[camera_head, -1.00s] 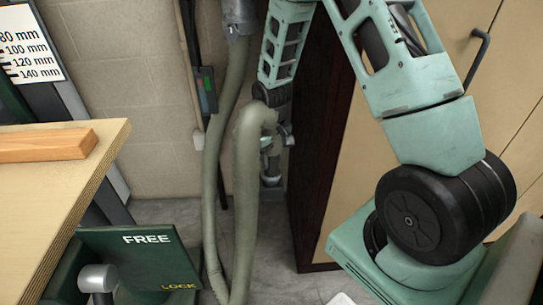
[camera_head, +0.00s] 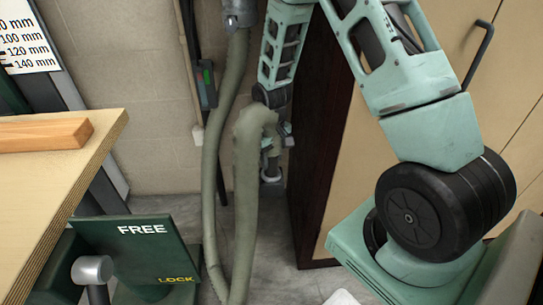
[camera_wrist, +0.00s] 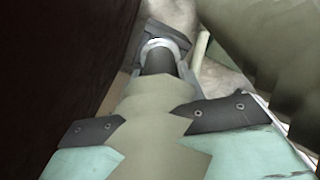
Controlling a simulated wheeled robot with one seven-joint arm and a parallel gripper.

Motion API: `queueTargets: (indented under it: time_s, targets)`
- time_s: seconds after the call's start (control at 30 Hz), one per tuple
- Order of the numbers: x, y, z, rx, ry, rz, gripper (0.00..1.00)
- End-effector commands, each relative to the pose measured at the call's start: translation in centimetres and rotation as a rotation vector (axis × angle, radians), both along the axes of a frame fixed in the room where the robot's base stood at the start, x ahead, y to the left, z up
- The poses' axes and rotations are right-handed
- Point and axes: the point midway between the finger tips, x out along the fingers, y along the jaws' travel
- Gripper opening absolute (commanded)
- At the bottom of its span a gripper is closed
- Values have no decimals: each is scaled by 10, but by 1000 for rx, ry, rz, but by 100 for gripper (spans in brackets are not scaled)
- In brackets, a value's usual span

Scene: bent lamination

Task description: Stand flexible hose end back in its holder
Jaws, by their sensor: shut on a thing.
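The grey-green flexible hose (camera_head: 245,190) rises from a low loop, bends over at the top and runs down into my gripper (camera_head: 276,138). In the wrist view, my gripper (camera_wrist: 160,122) is shut on the hose, with a dark pad on each side. The dark hose end (camera_wrist: 158,62) points away from the gripper, toward a pale ring on the holder (camera_wrist: 178,45). In the head view the holder (camera_head: 272,178) is low by the wall, below the gripper. The end overlaps the ring; I cannot tell whether it is inside.
A dark cabinet side (camera_head: 318,150) stands close to the right of my gripper. A workbench (camera_head: 75,195) with a wooden strip (camera_head: 45,135) is at left, above a green FREE/LOCK plate (camera_head: 135,250). The hose's other length hangs from a grey pipe (camera_head: 238,14).

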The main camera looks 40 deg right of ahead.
Motion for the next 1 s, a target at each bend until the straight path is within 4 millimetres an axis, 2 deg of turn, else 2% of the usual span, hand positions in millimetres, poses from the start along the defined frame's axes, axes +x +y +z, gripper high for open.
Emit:
queueTargets:
  time_s: [0.03,0.1,0.13,0.4,0.53,0.67,1.0]
  targets:
    - [0,0,-2,0,-1,0,41]
    - [0,0,-1,0,-1,0,61]
    - [0,0,-1,0,0,0,64]
    - [0,0,0,0,1,0,64]
    - [0,0,9,0,0,0,64]
    - [1,0,32,-1,-3,0,64]
    - [1,0,113,-1,-5,-1,64]
